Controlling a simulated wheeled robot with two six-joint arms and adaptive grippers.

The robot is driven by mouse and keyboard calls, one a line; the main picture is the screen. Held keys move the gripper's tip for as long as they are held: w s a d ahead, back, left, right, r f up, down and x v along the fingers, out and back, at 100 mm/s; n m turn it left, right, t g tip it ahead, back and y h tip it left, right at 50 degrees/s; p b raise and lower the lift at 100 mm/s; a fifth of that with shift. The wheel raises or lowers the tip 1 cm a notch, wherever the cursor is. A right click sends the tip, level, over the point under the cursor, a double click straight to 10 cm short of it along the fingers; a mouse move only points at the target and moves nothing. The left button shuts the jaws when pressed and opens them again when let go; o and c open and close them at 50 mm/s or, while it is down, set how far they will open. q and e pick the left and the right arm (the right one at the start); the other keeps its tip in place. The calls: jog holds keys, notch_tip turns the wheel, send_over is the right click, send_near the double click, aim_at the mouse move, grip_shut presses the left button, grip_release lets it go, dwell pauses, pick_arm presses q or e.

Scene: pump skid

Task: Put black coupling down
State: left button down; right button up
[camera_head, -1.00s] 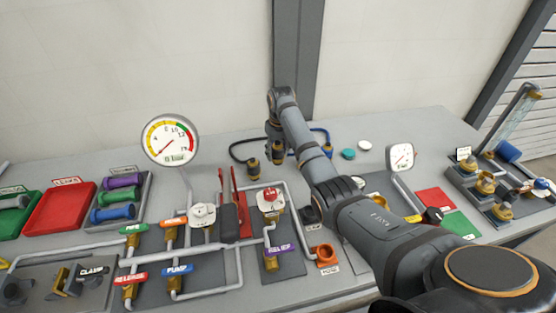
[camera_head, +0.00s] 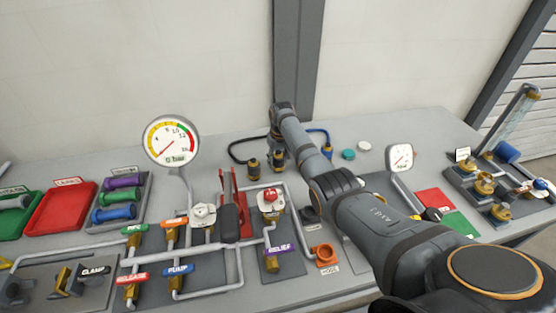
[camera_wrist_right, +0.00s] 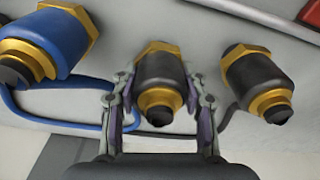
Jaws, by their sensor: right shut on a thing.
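My right gripper (camera_wrist_right: 160,108) is shut on a black coupling (camera_wrist_right: 161,72) with brass hex and brass collar, in the middle of the right wrist view. In the head view the held black coupling (camera_head: 278,160) is at the back of the bench, below my wrist. Whether its end touches the bench is hard to tell. A second black coupling (camera_wrist_right: 258,78) stands beside it, apart from the fingers; it also shows in the head view (camera_head: 253,169). A blue coupling (camera_wrist_right: 42,45) is on the other side. My left gripper is not in view.
A black hose (camera_head: 235,150) and a blue hose (camera_head: 321,131) loop behind the couplings. A teal cap (camera_head: 348,154) and a white cap (camera_head: 364,146) lie to the right.

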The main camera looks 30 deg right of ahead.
jog(key=o, duration=1.3)
jog(key=r, duration=0.4)
jog(key=s+r, duration=0.1)
jog(key=r, duration=0.7)
jog(key=shift+s+r, duration=0.1)
jog(key=shift+s, duration=0.1)
